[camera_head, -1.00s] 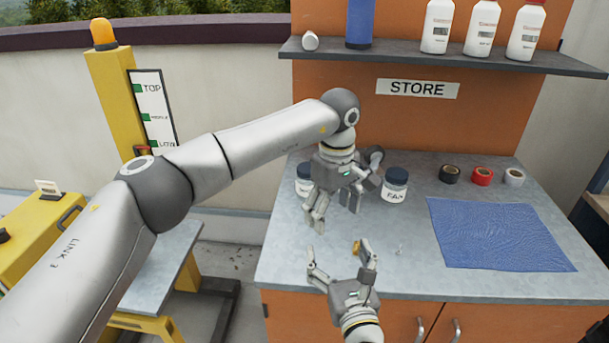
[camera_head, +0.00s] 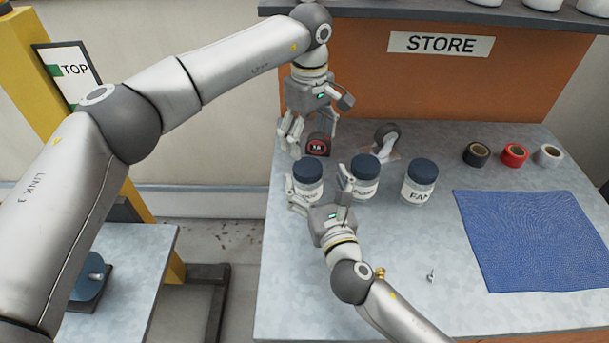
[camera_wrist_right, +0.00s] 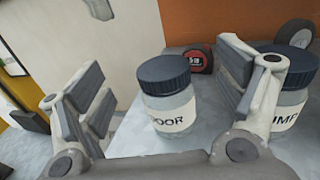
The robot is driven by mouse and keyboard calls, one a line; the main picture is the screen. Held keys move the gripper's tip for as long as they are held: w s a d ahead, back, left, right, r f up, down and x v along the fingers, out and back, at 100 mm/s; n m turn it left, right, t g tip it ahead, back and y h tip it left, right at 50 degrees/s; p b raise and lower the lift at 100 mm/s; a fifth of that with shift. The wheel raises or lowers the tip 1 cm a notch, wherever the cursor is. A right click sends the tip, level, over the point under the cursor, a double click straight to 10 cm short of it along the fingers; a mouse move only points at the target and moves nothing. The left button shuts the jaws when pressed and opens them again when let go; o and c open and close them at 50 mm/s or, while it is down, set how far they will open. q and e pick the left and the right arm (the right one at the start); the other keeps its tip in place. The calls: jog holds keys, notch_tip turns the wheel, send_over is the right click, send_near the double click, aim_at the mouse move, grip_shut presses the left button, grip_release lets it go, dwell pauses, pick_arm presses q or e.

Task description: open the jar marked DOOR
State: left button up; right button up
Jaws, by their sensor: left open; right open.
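The DOOR jar (camera_wrist_right: 168,100), with a dark blue lid and a white label, stands upright on the counter in the right wrist view. In the head view it is the leftmost jar (camera_head: 308,179); its label is mostly hidden there. My right gripper (camera_head: 319,188) is open at this jar, one finger to each side; I cannot tell whether they touch it. Its right finger sits between this jar and the middle jar (camera_head: 364,178). My left gripper (camera_head: 308,130) is open and empty, behind and above the jars.
The FAN jar (camera_head: 418,184) stands to the right. Tape rolls (camera_head: 514,155) and a blue mat (camera_head: 520,240) are at the right. A small screw (camera_head: 431,276) lies in front.

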aim_at(308, 166)
pick_arm(q)
jog(key=shift+s+a, duration=0.1)
pick_arm(e)
notch_tip(308, 166, down, 7)
jog(key=shift+s+r, duration=0.1)
jog(key=x, duration=0.7)
jog(key=shift+w+a+f, duration=0.1)
jog(key=shift+w+f, duration=0.15)
jog(key=shift+f, duration=0.05)
jog(key=shift+c, duration=0.5)
grip_shut()
pick_arm(q)
jog(key=m, duration=1.3)
jog(key=shift+f, duration=4)
jog(key=shift+c, duration=0.2)
